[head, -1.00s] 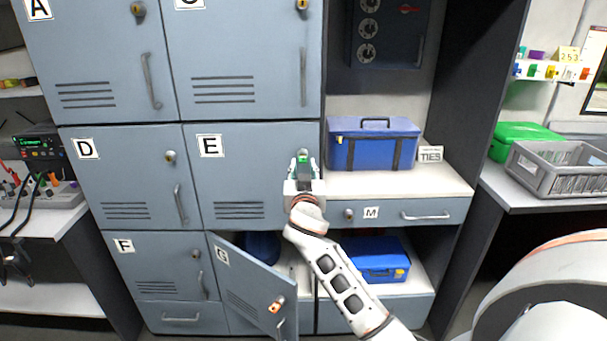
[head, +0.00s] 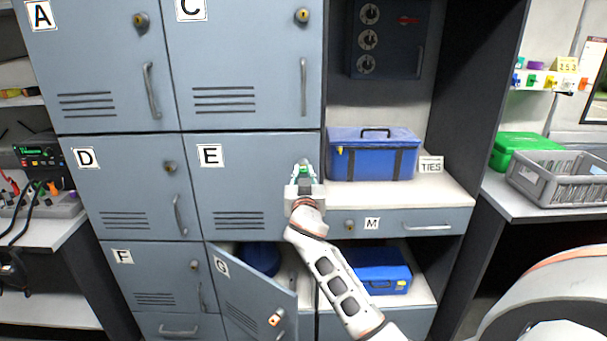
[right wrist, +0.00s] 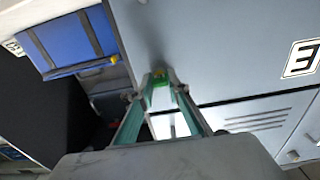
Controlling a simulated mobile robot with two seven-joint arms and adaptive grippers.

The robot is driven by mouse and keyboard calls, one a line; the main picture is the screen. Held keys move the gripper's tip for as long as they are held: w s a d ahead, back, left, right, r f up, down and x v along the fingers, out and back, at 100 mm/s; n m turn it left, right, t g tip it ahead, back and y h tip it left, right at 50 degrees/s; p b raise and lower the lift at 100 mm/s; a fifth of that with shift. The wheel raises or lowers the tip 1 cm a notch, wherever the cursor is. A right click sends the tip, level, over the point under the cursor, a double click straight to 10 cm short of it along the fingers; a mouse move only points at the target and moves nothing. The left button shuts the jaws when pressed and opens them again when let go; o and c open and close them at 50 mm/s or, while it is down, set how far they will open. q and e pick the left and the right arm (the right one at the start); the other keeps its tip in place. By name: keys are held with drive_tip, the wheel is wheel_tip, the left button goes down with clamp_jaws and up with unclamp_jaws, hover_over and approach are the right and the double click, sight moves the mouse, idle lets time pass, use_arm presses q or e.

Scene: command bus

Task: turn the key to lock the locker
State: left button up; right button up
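Locker E (head: 240,185) is shut; its door also shows in the right wrist view (right wrist: 220,40). My right gripper (head: 304,168) is at the upper right of that door, where its lock is hidden behind the fingers. In the right wrist view the green-tinted fingers (right wrist: 160,85) come together at the tips on a small green and yellow piece, seemingly the key (right wrist: 160,94), against the door. How far the key sits in the lock cannot be told. My left gripper is not in view.
Locker G's door (head: 250,295) stands open below, with an orange-tagged key (head: 274,320) in it. A blue toolbox (head: 372,158) stands on the counter to the right, beside the TIES sign (head: 430,165). Drawer M (head: 390,223) is shut below the counter.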

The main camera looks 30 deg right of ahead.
drive_tip(key=shift+r+n+p, duration=0.1)
drive_tip(key=shift+n+p, duration=0.7)
drive_tip(key=shift+n, duration=0.4)
drive_tip(key=shift+n+p, duration=0.4)
drive_tip(key=shift+n, duration=0.3)
drive_tip(key=shift+n+p, duration=1.35)
drive_tip(key=shift+n, duration=0.45)
